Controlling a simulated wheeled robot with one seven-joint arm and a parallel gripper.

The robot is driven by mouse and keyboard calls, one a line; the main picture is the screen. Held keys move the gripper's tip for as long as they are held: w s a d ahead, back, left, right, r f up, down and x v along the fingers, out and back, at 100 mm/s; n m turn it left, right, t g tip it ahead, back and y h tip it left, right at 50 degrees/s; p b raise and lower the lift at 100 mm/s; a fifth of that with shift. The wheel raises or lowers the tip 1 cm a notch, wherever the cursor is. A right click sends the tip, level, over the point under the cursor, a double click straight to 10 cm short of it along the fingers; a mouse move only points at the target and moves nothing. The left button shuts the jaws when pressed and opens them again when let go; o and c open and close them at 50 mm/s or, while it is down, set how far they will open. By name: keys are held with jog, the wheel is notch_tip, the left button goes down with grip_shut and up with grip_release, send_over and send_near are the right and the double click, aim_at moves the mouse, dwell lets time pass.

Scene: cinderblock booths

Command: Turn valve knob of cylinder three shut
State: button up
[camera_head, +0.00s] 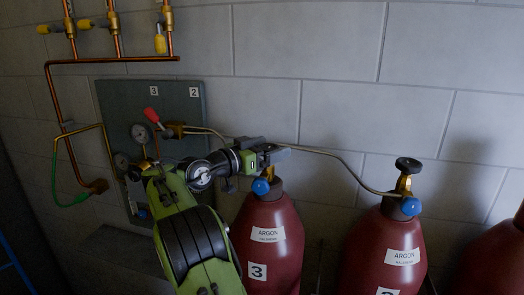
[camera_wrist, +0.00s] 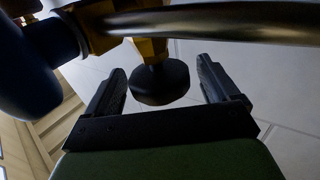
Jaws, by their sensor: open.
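Cylinder three is a dark red argon bottle (camera_head: 272,240) with a white "3" label, low in the middle of the head view. A blue fitting (camera_head: 260,186) shows at its top, and my gripper (camera_head: 276,154) is just above it, hiding the valve knob there. In the wrist view the black round valve knob (camera_wrist: 160,84) sits between my two open fingers, with gaps on both sides. A brass valve body (camera_wrist: 150,47) is behind it. My gripper is open and holds nothing. Whether the knob lies fully at fingertip depth I cannot tell.
A second red cylinder (camera_head: 384,253) with a black knob (camera_head: 408,165) stands to the right; another is at the right edge. A thin metal hose (camera_head: 330,154) runs behind my gripper, and a pipe (camera_wrist: 220,20) crosses the wrist view. A grey gauge panel (camera_head: 185,100) hangs on the block wall.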

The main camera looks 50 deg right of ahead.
jog(key=w+a+b, duration=0.1)
jog(key=w+a, duration=0.2)
jog(key=a, duration=1.2)
jog(key=shift+a, duration=0.1)
jog(key=shift+w, duration=0.1)
